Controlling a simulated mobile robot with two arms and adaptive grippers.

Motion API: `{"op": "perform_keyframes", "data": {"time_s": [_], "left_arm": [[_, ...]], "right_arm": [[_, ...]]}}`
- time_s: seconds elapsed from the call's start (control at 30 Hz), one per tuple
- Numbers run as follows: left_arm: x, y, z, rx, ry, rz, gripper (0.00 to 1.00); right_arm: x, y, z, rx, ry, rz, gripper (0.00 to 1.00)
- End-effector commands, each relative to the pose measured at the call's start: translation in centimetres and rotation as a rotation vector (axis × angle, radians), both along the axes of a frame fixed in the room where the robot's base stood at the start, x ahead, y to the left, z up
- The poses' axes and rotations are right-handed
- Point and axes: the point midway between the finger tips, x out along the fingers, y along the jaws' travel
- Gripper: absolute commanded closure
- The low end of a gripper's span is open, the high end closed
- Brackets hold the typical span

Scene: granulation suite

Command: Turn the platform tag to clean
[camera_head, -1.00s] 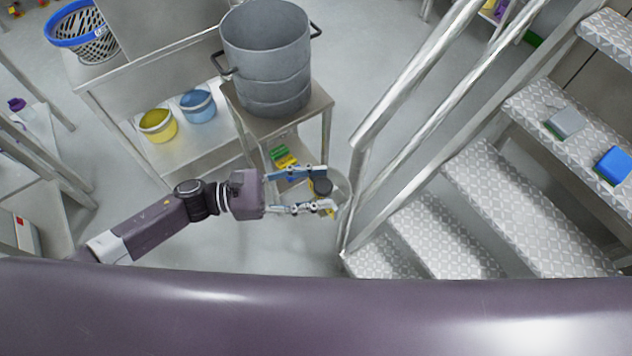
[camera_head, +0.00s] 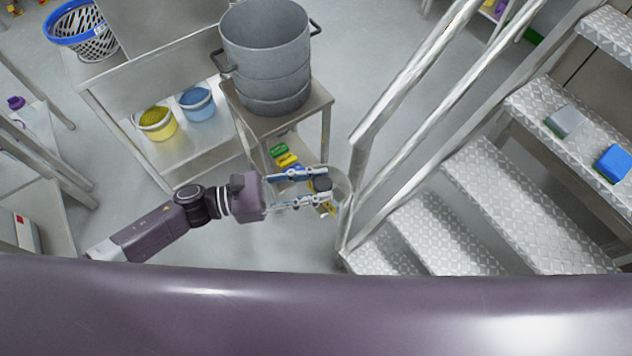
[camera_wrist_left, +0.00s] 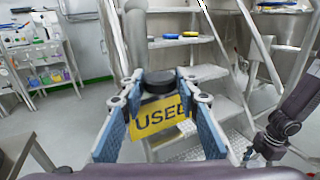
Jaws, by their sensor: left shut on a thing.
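The platform tag (camera_wrist_left: 160,117) is a yellow plate reading USED in dark letters, its last letter partly covered by a finger in the left wrist view. It hangs below a round black knob (camera_wrist_left: 158,82). In the head view the knob (camera_head: 322,184) and the yellow tag (camera_head: 328,208) show at the stair rail's lower end. My left gripper (camera_head: 320,187) is shut on the black knob, with its blue-padded fingers on either side. The tag's other face is hidden. My right gripper does not show clearly; only dark arm links show at the right of the wrist view.
A small table (camera_head: 318,100) carries a large grey pot (camera_head: 266,55). Yellow and blue buckets stand on a shelf at left.

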Motion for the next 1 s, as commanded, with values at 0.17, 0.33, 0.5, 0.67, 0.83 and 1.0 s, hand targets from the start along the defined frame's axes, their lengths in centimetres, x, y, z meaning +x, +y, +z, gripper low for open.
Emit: {"op": "perform_keyframes", "data": {"time_s": [0.17, 0.33, 0.5, 0.67, 0.83, 1.0], "left_arm": [[-0.4, 0.0, -0.1, -0.002, 0.007, 0.113, 0.95], [-0.6, -0.2, -0.1, -0.004, 0.008, 0.262, 0.95], [-0.7, -0.3, -0.3, -0.005, 0.008, 0.426, 0.95], [-0.8, -0.4, -0.4, -0.005, 0.008, 0.575, 0.95], [-0.9, -0.4, -0.5, -0.002, 0.007, 0.700, 0.95], [-0.9, -0.5, -0.4, -0.001, 0.004, 0.789, 0.95]], "right_arm": [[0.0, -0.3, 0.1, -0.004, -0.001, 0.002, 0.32], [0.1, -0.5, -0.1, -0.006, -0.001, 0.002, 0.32], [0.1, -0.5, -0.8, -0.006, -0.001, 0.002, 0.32], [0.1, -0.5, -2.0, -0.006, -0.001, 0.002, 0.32], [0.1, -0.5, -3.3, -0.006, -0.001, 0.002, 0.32], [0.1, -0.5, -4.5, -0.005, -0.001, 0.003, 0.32]]}}
